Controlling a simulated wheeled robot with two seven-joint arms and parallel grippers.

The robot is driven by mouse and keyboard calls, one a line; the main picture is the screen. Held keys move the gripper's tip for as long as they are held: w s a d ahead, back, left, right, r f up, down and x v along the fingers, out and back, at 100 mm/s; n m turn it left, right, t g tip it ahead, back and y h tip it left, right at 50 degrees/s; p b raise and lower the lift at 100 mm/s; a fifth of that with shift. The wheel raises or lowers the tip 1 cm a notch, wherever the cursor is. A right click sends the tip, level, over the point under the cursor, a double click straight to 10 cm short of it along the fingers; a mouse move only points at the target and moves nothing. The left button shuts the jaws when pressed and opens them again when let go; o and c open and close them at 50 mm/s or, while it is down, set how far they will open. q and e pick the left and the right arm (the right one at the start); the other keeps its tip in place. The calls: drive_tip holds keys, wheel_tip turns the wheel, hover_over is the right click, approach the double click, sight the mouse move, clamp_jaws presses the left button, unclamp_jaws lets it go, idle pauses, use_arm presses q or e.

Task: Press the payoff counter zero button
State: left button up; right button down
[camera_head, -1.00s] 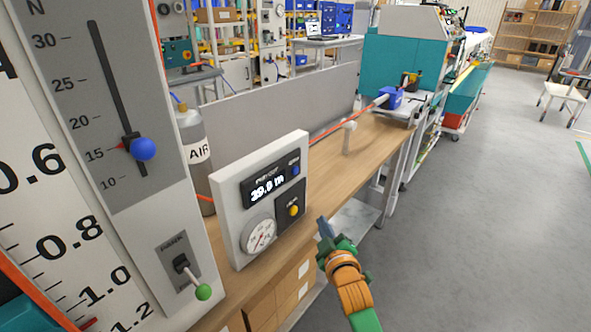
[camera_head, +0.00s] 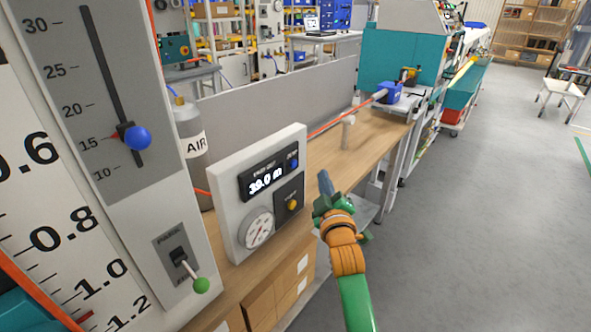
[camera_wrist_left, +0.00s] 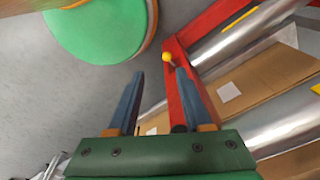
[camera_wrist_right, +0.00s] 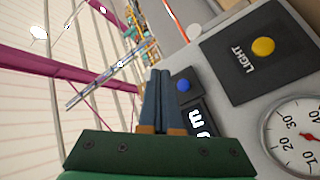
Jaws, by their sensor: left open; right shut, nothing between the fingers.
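The white payoff counter box (camera_head: 225,215) stands on the bench, its display (camera_head: 268,180) reading 39.0 m. Its small blue button (camera_head: 294,163) is at the display's right end; in the right wrist view the blue button (camera_wrist_right: 183,85) lies just right of the fingertips. My right gripper (camera_head: 324,174) is shut and empty, right of the box at about the button's height. Its fingertips (camera_wrist_right: 157,73) look apart from the button, though the depth gap is hard to judge. My left gripper (camera_wrist_left: 158,78) is open and empty in its own wrist view, out of the head view.
The box also carries a yellow LIGHT button (camera_head: 292,205) and a round gauge (camera_head: 257,229). Left of it are a panel with a green-tipped lever (camera_head: 201,285) and a grey AIR bottle (camera_head: 190,145). An orange cable (camera_head: 340,122) runs behind. Floor on the right is open.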

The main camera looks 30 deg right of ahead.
sight(294, 164)
drive_tip(key=shift+w+a+b, duration=0.35)
drive_tip(key=shift+w, duration=0.45)
drive_tip(key=shift+w+a+b, duration=0.35)
drive_tip(key=shift+w+b, duration=0.05)
drive_tip(key=shift+w, duration=0.45)
drive_tip(key=shift+w+a+b, duration=0.35)
drive_tip(key=shift+w, duration=0.45)
drive_tip(key=shift+w+a, duration=0.15)
drive_tip(key=shift+w, duration=0.25)
drive_tip(key=shift+w+a+b, duration=0.15)
drive_tip(key=shift+w+b, duration=0.2)
drive_tip(key=shift+b, duration=0.05)
idle(0.6)
idle(0.3)
drive_tip(key=shift+s+d+p, duration=0.3)
drive_tip(key=shift+s+p, duration=0.45)
drive_tip(key=shift+p, duration=0.05)
